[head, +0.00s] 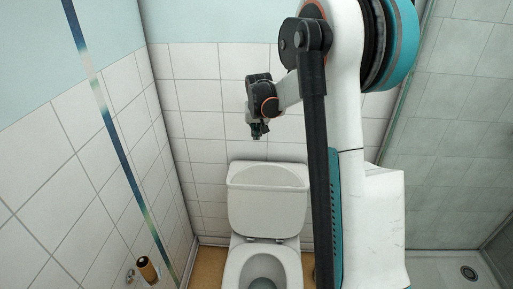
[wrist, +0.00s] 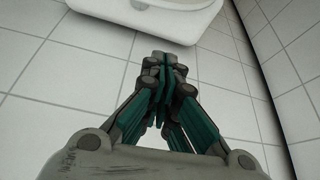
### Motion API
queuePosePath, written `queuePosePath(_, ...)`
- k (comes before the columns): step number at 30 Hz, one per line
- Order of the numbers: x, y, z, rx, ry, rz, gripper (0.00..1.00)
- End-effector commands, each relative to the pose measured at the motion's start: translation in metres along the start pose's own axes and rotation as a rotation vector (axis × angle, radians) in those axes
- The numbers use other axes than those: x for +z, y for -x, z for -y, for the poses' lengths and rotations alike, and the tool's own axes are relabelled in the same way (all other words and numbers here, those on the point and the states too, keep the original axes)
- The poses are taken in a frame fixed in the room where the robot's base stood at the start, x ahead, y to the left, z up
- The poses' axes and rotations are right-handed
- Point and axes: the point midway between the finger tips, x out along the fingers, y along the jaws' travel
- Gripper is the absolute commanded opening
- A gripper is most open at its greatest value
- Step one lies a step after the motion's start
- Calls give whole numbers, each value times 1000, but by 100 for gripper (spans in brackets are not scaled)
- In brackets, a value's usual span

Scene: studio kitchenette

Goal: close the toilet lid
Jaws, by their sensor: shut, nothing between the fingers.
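The white toilet (head: 264,275) is at the bottom middle of the head view. Its bowl is uncovered, with the seat ring around the opening. A white upright panel (head: 268,212) stands behind the bowl, above the hinges; I cannot clearly separate the raised lid from the tank front. My gripper (head: 258,134) hangs above the tank top (head: 268,174), in front of the tiled wall, apart from the toilet. In the wrist view my gripper (wrist: 167,62) has its fingers together and empty. A rounded white toilet edge (wrist: 170,22) shows beyond the fingertips.
A tiled wall (head: 85,185) stands close on the left, with a toilet roll holder (head: 148,270) low on it. A tiled shower area with a drain (head: 469,272) is at the right. My arm covers part of the view right of the toilet.

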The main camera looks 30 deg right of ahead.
Motion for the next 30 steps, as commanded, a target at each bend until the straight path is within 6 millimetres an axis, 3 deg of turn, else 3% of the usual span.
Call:
queuePosePath(3, -9, -29, -22, 26, -37, 20, 0)
queuePosePath(9, -13, -54, -40, 47, -64, 38, 0)
queuePosePath(14, -12, -68, -42, 49, -67, 40, 0)
queuePosePath(30, -8, -158, -46, 48, -67, 39, 0)
